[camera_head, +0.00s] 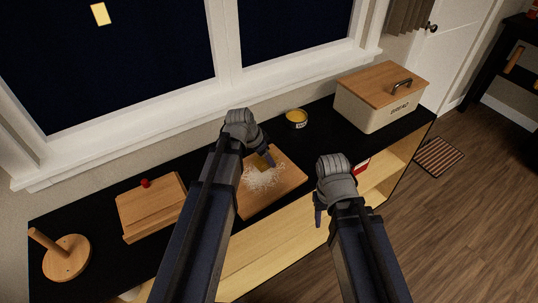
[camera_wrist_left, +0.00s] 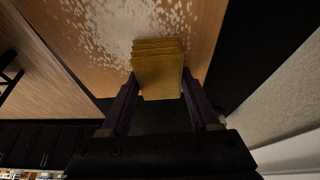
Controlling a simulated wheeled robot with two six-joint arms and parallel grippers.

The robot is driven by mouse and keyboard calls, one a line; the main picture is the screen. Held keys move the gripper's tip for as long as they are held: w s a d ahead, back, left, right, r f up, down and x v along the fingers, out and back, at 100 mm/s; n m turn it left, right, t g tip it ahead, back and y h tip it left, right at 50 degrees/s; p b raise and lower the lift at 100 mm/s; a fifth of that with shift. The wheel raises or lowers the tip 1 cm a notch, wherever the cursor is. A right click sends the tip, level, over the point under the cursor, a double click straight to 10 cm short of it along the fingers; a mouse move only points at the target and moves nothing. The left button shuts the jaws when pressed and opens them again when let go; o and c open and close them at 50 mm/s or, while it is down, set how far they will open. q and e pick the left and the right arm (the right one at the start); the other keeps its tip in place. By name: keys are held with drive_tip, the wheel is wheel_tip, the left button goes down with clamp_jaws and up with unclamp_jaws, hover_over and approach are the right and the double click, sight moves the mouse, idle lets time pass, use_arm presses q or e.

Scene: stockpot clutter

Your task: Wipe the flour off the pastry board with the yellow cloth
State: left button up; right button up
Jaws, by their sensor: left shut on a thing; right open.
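The wooden pastry board (camera_head: 291,181) lies on the black counter, with white flour (camera_head: 263,178) scattered over its middle. My left gripper (camera_head: 266,160) is over the far part of the board. It is shut on the folded yellow cloth (camera_wrist_left: 158,72), which also shows as a small yellow patch in the head view (camera_head: 257,161). In the left wrist view the cloth is at the edge of the flour (camera_wrist_left: 110,25); whether it touches the board is hard to tell. My right gripper (camera_head: 318,214) is open and empty, in front of the counter's front edge.
A bread box (camera_head: 375,104) stands at the counter's right end, and a small yellow-topped tin (camera_head: 296,118) is behind the board. A slanted wooden stand (camera_head: 151,208) with a red knob and a round wooden holder (camera_head: 67,259) are at left. The window wall borders the back.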

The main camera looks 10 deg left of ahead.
use_arm(q)
drive_tip(key=shift+s+a, duration=0.7)
drive_tip(key=shift+s, duration=0.15)
drive_tip(key=shift+a, duration=0.1)
drive_tip(key=shift+s+a+f, duration=0.1)
drive_tip(key=shift+s+a, duration=0.45)
drive_tip(key=shift+s, duration=0.2)
drive_tip(key=shift+s+a+f, duration=0.1)
drive_tip(key=shift+s+a, duration=0.4)
drive_tip(key=shift+s, duration=0.2)
drive_tip(key=shift+s+a+r, duration=0.1)
drive_tip(key=shift+s+a, duration=1.1)
drive_tip(key=shift+s, duration=0.15)
drive_tip(key=shift+d, duration=0.15)
drive_tip(key=shift+s+d+r, duration=0.15)
drive_tip(key=shift+s+d, duration=0.35)
drive_tip(key=shift+d, duration=0.15)
